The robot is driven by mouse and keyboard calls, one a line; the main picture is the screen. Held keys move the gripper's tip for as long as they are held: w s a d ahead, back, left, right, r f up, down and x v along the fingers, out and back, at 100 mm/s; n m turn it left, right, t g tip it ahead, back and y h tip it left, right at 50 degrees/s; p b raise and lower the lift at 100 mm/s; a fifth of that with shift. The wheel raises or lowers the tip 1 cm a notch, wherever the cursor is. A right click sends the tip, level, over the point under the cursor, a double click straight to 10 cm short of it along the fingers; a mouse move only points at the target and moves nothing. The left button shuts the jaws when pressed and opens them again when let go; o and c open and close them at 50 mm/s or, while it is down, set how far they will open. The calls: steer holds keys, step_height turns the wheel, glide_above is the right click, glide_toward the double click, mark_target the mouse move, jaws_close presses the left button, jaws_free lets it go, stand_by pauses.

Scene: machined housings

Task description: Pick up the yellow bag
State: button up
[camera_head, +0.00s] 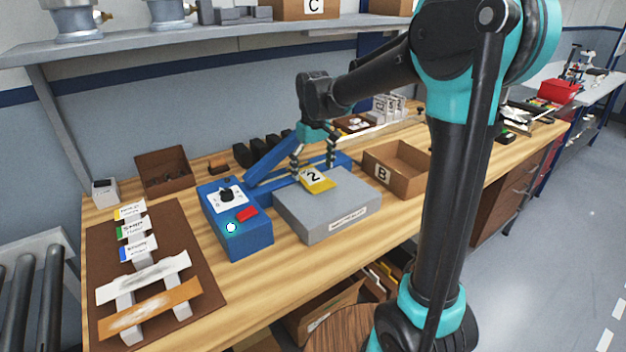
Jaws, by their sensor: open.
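A small yellow bag (316,184) marked "2" lies on top of a grey block (335,210) on the wooden workbench. My gripper (315,163) points down just above and around the bag, with one finger on its left side and one on its right. The fingers are apart. Whether they touch the bag cannot be told from this view.
A blue control box (237,222) with a knob and red button stands left of the block. An open cardboard box "B" (397,170) stands to the right. A brown board (110,280) with labelled strips lies at the left. A shelf (200,38) hangs above.

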steer(key=shift+f, duration=0.7)
steer(key=shift+c, duration=0.6)
steer(key=c, duration=1.3)
steer(key=shift+r, duration=0.2)
